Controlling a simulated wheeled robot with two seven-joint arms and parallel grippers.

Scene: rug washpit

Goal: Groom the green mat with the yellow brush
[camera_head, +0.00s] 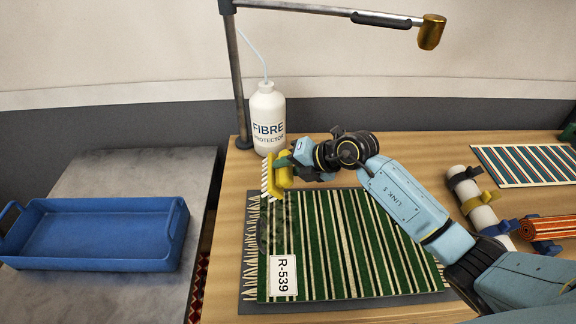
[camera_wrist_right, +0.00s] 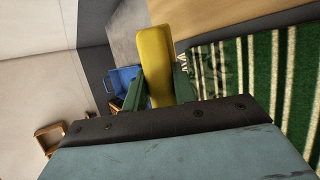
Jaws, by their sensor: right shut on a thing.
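The green mat (camera_head: 345,240) with cream stripes lies flat on a dark grey pad on the wooden table. It has a fringe at its left end and a white tag reading R-539 near the front left. A dark, mottled patch shows along its left part. My right gripper (camera_head: 287,167) is shut on the yellow brush (camera_head: 272,178), at the mat's far left corner. The pale bristles face left; I cannot tell whether they touch the mat. In the right wrist view the brush's yellow body (camera_wrist_right: 155,65) sits between the green fingers (camera_wrist_right: 155,88). My left gripper is not in view.
A white fibre protector bottle (camera_head: 268,120) and a lamp post (camera_head: 238,85) stand just behind the brush. An empty blue tray (camera_head: 95,235) sits on a grey table at left. Rolled rugs (camera_head: 550,228) and a striped mat (camera_head: 525,165) lie at right.

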